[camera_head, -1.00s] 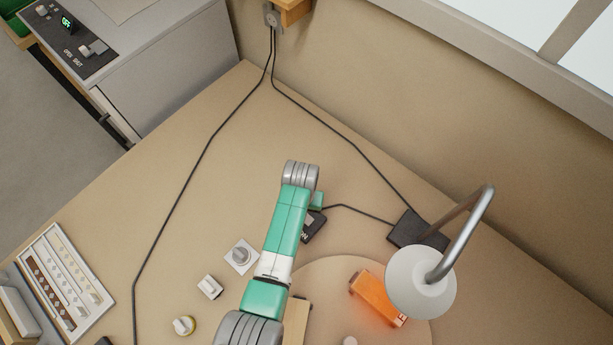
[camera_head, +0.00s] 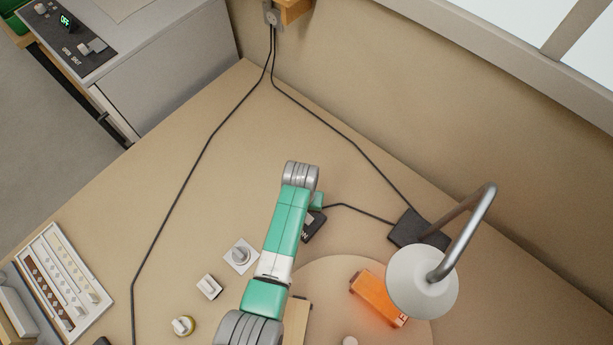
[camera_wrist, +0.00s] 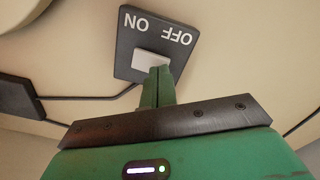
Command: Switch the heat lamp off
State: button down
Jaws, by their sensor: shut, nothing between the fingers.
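The heat lamp has a white shade (camera_head: 422,282) on a curved grey stand in the head view. An orange glow lies on a block (camera_head: 378,298) under the shade. The lamp's black cord switch (camera_head: 315,228) is partly hidden by my arm. In the wrist view the switch plate (camera_wrist: 126,58) carries upside-down ON and OFF lettering and a pale rocker (camera_wrist: 150,60). My gripper (camera_wrist: 160,73) is shut and empty, its fingertips at the rocker's lower right edge. I cannot tell whether they touch it or which side is pressed.
A black box (camera_head: 408,228) at the lamp's foot joins the cords. Small knobs (camera_head: 240,256) stand left of my arm. A white-framed panel (camera_head: 62,285) lies at lower left. A grey cabinet (camera_head: 165,70) stands upper left. The bench behind the switch is clear except for cords.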

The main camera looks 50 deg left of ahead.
jog(key=shift+f+b, duration=0.35)
jog(key=shift+f, duration=0.15)
jog(key=shift+r, duration=0.1)
notch_tip(320, 180, up, 7)
jog(key=p, duration=0.7)
jog(key=shift+r, duration=0.1)
